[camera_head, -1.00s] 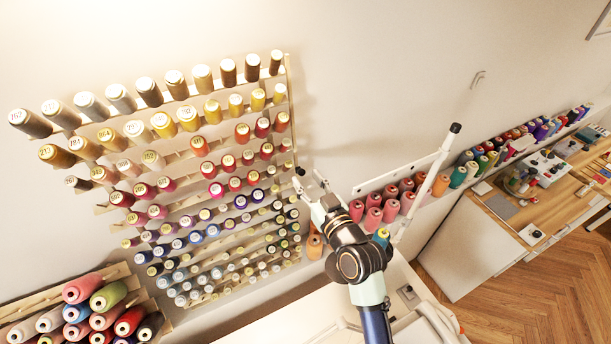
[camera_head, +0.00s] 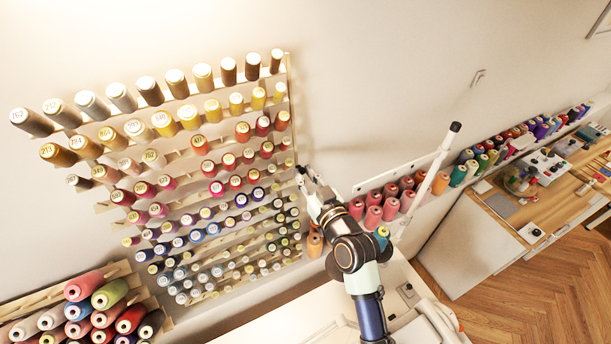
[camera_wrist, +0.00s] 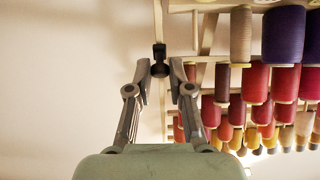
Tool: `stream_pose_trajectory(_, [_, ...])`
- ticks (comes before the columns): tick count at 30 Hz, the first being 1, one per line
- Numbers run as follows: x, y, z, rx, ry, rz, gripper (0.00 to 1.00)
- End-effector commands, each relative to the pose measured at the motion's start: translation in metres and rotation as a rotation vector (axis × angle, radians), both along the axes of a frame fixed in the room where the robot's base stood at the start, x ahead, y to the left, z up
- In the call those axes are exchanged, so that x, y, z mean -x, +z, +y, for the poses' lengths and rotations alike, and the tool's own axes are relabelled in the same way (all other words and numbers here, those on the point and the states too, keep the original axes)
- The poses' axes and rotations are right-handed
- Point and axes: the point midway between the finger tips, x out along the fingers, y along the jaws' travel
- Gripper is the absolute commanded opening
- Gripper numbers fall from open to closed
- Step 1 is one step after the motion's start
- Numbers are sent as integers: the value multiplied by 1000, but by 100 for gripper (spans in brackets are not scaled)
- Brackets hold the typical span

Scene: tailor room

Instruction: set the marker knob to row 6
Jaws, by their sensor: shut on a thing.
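The marker knob (camera_wrist: 160,69) is small and black and sits on a thin upright wooden rail (camera_wrist: 157,20) at the side edge of the thread rack. In the wrist view it lies between the two fingertips of my gripper (camera_wrist: 160,72), which is shut on it. In the head view my gripper (camera_head: 305,176) is at the rack's right edge, around the middle rows, and its fingers hide most of the knob. The thread rack (camera_head: 290,85) carries many rows of coloured spools. I cannot read a row number beside the knob.
Spools on the rack (camera_wrist: 255,85) stand close to one side of my fingers in the wrist view. The other side is bare wall (camera_wrist: 70,70). A white rail (camera_head: 430,180) with spools and a white table (camera_head: 290,310) lie right of and below the rack.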

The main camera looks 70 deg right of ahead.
Motion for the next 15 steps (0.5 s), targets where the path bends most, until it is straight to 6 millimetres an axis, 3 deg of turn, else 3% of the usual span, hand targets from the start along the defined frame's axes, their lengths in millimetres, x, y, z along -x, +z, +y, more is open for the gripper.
stream_pose_trajectory(9, [3, -45, 2, 0, 0, 0, 0])
stream_pose_trajectory(15, [4, -47, 3, -1, 0, 1, 0])
